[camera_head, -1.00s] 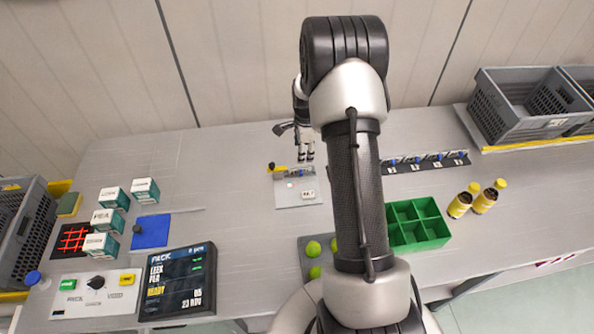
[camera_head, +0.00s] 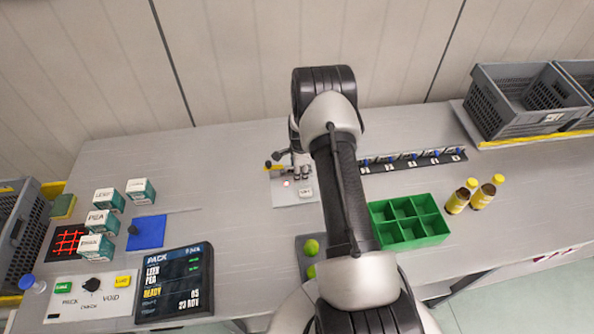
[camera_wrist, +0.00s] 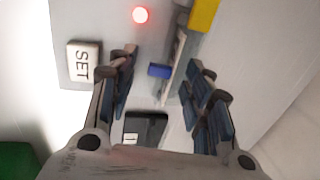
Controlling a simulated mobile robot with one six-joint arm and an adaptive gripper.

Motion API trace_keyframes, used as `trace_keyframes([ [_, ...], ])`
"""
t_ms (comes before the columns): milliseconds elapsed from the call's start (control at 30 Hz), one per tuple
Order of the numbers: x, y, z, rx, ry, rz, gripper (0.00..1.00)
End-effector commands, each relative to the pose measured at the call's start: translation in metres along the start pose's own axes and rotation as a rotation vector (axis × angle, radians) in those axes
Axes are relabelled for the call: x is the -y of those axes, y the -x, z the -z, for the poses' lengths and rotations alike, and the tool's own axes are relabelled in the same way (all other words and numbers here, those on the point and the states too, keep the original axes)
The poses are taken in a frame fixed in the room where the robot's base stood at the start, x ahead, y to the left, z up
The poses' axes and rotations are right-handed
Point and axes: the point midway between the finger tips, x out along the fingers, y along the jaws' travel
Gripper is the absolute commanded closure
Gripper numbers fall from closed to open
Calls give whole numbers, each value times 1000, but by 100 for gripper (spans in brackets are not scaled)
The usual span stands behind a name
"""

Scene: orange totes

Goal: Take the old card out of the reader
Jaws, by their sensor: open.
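The reader is a pale grey panel (camera_head: 287,199) on the table in the head view, with a red lamp (camera_wrist: 140,14) lit and a white SET button (camera_wrist: 82,64) in the wrist view. A small blue tab (camera_wrist: 158,71) stands beside a thin upright pale plate (camera_wrist: 173,72); it appears to belong to the card in the reader. A dark piece with a white label (camera_wrist: 147,128) shows below it, partly hidden by my gripper. My gripper (camera_wrist: 163,92) is open over the reader, its fingers either side of the blue tab, with no contact visible.
A yellow part (camera_wrist: 203,14) stands at the reader's back. A dark rack (camera_head: 415,160) with several blue-tabbed pieces lies right of it. A green divided tray (camera_head: 408,222) and brown bottles (camera_head: 470,197) are further right. White-green boxes (camera_head: 100,222) and a screen (camera_head: 175,283) are left.

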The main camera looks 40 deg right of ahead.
Motion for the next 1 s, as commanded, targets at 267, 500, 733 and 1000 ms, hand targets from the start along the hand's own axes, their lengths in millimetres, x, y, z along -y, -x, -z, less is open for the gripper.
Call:
trace_keyframes([
  [267, 0, -1, 0, 0, 0, 1, 56],
  [500, 0, -1, 0, 0, 0, 1, 72],
  [733, 0, -1, 0, 0, 0, 0, 87],
  [1000, 0, -1, 0, 0, 0, 0, 90],
])
